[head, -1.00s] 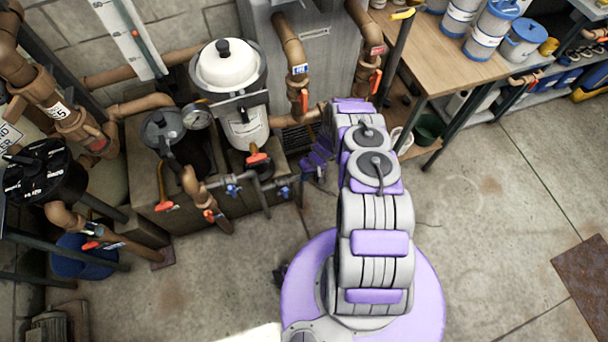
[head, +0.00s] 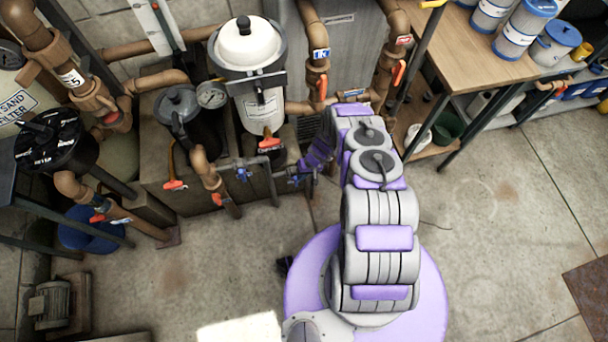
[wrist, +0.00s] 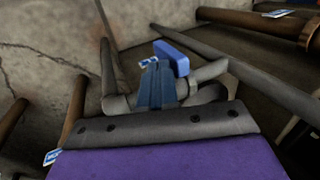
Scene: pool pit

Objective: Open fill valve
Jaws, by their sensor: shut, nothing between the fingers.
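In the head view a blue-handled valve (head: 296,180) sits on a thin grey pipe at the front right of the filter plinth. A second blue-handled valve (head: 241,173) is on the same pipework to its left. I cannot read which is the fill valve. My gripper (head: 308,165) is tilted down right beside the right-hand one, which it partly covers. In the wrist view a blue handle (wrist: 173,57) stands just beyond my gripper (wrist: 157,88), on grey pipe fittings with a small tag behind. The fingers are together and empty; I cannot tell whether they touch the handle.
Brown pipes with orange-handled valves (head: 270,142) run close around my gripper. A white-topped filter (head: 247,48) stands behind. A wooden table (head: 470,55) with blue-lidded tubs is at the right. A pump motor (head: 50,303) lies front left.

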